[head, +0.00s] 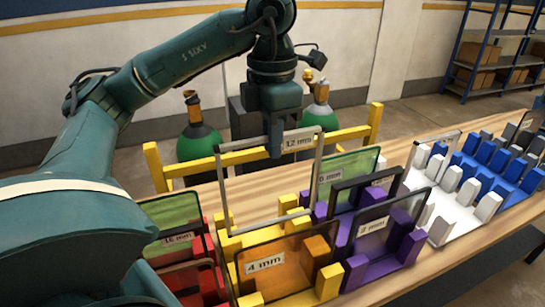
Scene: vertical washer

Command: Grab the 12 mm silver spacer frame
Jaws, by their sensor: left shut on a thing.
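The silver spacer frame (298,142) with a white "12 mm" label stands upright, an open rectangle with thin metal bars. My left gripper (274,146) comes down from above and is shut on the frame's top bar, left of the label. The frame's lower edge is at the back of the yellow rack (292,202), behind the orange pane. I cannot tell whether the lower edge still touches the rack. My right gripper is not in view.
An orange "4 mm" pane (290,262) stands in front of the frame. Panes in a purple rack (412,247) are close on the right, and a red rack (209,282) is on the left. White (437,232) and blue racks stand farther right. A yellow rail (345,134) runs behind.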

